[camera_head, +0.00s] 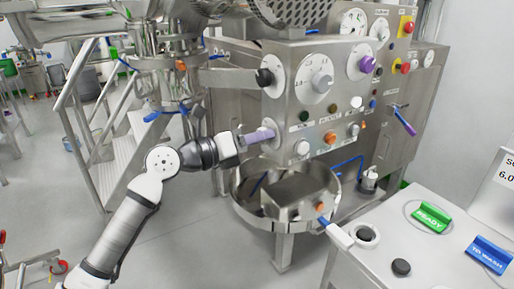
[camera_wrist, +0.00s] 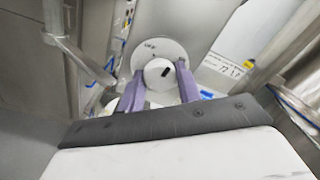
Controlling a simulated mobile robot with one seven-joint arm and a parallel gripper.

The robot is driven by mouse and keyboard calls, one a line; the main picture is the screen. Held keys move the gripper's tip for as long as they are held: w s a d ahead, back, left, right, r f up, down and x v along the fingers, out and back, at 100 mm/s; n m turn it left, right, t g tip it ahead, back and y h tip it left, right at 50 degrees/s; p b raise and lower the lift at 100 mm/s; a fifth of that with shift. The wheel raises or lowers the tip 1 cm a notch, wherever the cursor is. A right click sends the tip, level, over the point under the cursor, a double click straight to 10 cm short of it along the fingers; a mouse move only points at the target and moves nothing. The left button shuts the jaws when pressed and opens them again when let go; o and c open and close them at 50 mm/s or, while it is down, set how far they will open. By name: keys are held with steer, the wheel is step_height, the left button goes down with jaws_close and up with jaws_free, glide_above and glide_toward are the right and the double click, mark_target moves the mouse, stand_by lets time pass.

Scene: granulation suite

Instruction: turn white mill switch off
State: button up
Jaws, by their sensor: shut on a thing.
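The white mill switch (camera_wrist: 158,73) is a round white knob with a short black mark, on a pale round plate (camera_wrist: 150,49) with small lettering. My gripper (camera_wrist: 158,84) has its two purple fingers on either side of the knob and is shut on it. In the head view my gripper (camera_head: 270,134) reaches the left part of the steel machine's front, and its fingers and wrist hide most of the switch. The black mark on the knob is tilted. The lettering on the plate is too small to read surely.
The steel control panel (camera_head: 335,110) carries several other knobs and buttons close by, including a grey dial (camera_head: 321,83) and a black knob (camera_head: 264,77). A round steel bowl (camera_head: 240,190) stands below my gripper. A white table (camera_head: 420,255) is at the lower right.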

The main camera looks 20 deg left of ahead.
steer(key=n+b, duration=0.2)
steer(key=n, duration=0.8)
steer(key=shift+n+b, duration=0.3)
stand_by(0.4)
steer(key=o, duration=1)
steer(key=shift+s, duration=0.1)
steer(key=b+v, duration=0.3)
steer(key=v, duration=1)
steer(key=shift+s+a, duration=0.25)
steer(key=shift+a, duration=0.05)
